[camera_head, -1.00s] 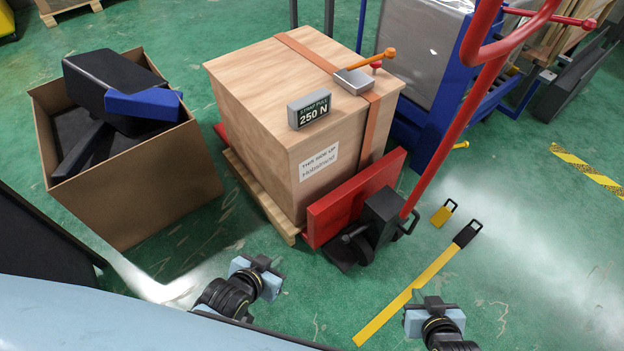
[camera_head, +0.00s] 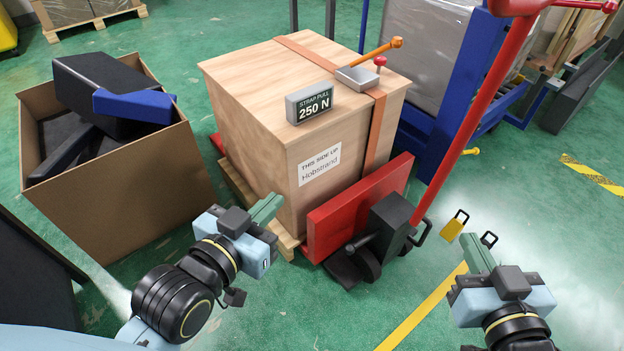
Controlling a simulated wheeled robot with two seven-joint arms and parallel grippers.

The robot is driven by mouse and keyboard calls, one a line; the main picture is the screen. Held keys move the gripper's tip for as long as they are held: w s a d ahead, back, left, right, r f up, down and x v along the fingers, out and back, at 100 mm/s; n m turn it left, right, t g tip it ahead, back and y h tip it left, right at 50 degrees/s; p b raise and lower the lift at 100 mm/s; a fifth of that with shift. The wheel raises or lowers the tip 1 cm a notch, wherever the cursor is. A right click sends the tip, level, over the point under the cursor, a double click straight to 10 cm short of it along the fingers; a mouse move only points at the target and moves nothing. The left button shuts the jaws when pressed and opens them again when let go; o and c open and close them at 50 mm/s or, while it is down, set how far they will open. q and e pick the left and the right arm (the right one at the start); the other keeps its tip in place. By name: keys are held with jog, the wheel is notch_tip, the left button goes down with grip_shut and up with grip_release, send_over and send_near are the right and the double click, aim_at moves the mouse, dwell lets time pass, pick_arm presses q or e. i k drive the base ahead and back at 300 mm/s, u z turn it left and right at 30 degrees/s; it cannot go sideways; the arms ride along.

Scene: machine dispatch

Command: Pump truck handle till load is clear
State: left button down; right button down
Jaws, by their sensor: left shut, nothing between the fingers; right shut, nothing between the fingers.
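The red pump truck handle (camera_head: 470,110) rises from the truck's dark pump housing (camera_head: 392,228) and leans to the upper right; its grip is partly cut off by the top edge. The truck's red frame (camera_head: 350,205) stands in front of a strapped wooden crate (camera_head: 240,95), the load, which sits on a wooden pallet (camera_head: 240,190). I cannot tell whether the pallet is off the floor. My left gripper (camera_head: 266,208) is shut and empty, in front of the crate's near left corner. My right gripper (camera_head: 478,256) is shut and empty, low and right of the handle's base.
A cardboard box (camera_head: 125,205) with dark and blue parts stands at the left. A blue-framed machine (camera_head: 455,90) is behind the truck. The floor at right is largely clear.

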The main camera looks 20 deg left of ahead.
aim_at(525, 13)
jog(key=u, duration=1.8)
jog(key=i, duration=0.9)
jog(key=z, duration=2.5)
